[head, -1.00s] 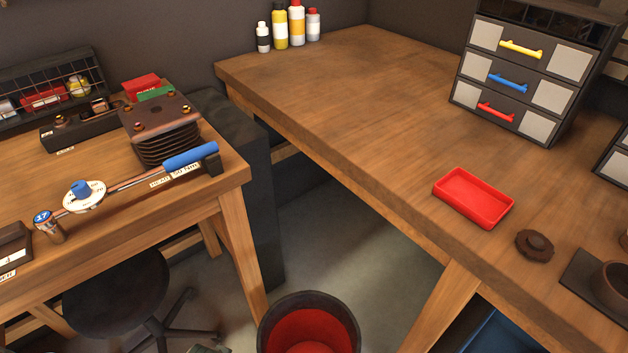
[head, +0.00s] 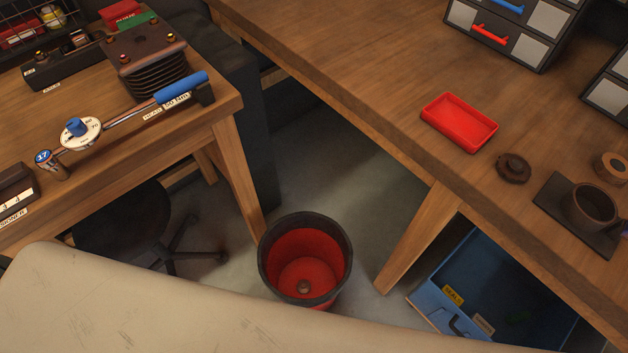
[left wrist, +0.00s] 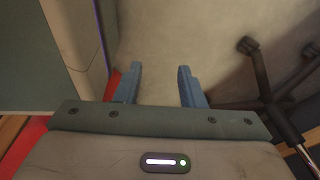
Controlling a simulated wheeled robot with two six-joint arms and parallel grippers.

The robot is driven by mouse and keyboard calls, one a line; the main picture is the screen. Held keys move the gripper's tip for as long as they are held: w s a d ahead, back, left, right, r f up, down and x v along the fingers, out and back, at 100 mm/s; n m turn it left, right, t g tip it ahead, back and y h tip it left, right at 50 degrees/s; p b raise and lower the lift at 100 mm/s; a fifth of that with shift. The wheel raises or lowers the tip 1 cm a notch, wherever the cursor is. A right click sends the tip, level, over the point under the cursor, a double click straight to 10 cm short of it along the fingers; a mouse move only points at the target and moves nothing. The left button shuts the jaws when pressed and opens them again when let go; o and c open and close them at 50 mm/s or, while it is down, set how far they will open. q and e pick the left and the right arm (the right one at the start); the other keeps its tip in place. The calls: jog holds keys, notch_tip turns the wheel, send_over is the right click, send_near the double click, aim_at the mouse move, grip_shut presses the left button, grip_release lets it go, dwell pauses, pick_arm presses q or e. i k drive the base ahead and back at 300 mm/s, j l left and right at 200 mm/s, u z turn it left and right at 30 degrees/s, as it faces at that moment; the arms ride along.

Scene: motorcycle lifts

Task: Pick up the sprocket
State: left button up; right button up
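A dark brown, toothed disc with a raised hub, which looks like the sprocket (head: 513,168), lies flat on the right wooden bench in the head view. It sits between a red tray and a dark plate with a cup. My left gripper (left wrist: 158,73) shows only in the left wrist view. Its two blue fingers are apart with nothing between them, over the pale floor. The sprocket is not seen in that view. My right gripper is in neither view.
The red tray (head: 459,122) is left of the sprocket; the dark plate (head: 566,234) with a round cup (head: 592,207) is right of it. A red-lined bin (head: 305,259) and an open blue drawer (head: 435,310) are below. The left bench holds a torque wrench (head: 125,117).

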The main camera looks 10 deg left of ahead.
aim_at(513, 167)
jog(key=k+l, duration=0.15)
jog(key=k, duration=0.3)
jog(key=k+l, duration=0.2)
jog(key=k, duration=0.2)
jog(key=k+l, duration=0.15)
jog(key=k, duration=0.3)
jog(key=k+l, duration=0.15)
jog(key=k, duration=0.3)
